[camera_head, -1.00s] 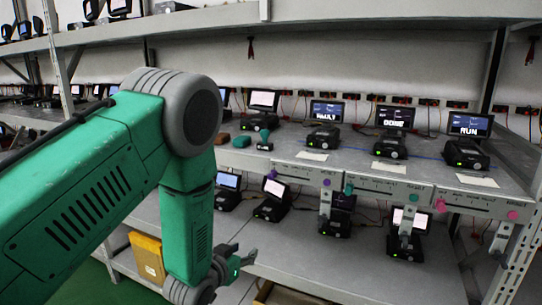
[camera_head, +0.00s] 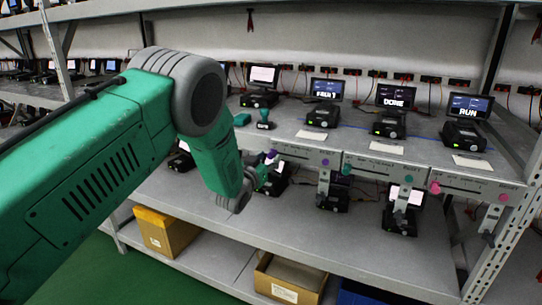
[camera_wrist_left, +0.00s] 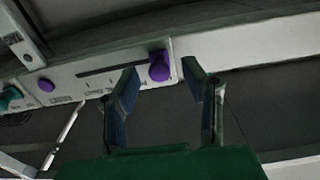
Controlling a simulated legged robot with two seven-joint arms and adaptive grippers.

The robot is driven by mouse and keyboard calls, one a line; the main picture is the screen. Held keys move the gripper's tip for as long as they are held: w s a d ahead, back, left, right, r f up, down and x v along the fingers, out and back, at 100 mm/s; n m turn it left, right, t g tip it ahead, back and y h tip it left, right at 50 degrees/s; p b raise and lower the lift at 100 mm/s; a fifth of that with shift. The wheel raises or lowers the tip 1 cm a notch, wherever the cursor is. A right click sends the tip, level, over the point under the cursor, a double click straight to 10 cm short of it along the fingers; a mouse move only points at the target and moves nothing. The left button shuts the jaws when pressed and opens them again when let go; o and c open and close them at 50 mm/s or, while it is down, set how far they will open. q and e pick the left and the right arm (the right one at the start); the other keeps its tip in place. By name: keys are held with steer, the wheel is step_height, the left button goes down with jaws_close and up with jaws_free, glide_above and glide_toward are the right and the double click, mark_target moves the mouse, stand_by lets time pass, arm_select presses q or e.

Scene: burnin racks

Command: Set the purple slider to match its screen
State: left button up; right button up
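The purple slider knob (camera_head: 271,157) sits at the left end of its slot on the first label panel (camera_head: 300,155) along the shelf edge. In the wrist view the knob (camera_wrist_left: 159,66) shows between the fingertips of my left gripper (camera_wrist_left: 162,73), at the right end of the slot. My left gripper (camera_head: 262,174) is open, with space visible on both sides of the knob. A purple button (camera_head: 325,162) is at the panel's other end. The screen (camera_head: 327,88) above that panel appears to read "FAIL 1". My right gripper is not in view.
Other screens read "DONE" (camera_head: 397,96) and "RUN" (camera_head: 470,106). A teal knob (camera_head: 347,170) and a pink knob (camera_head: 435,188) are on panels to the right. Devices stand on the shelf below. Cardboard boxes (camera_head: 165,231) sit lower down.

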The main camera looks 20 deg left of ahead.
arm_select(q)
steer(key=shift+w, duration=1)
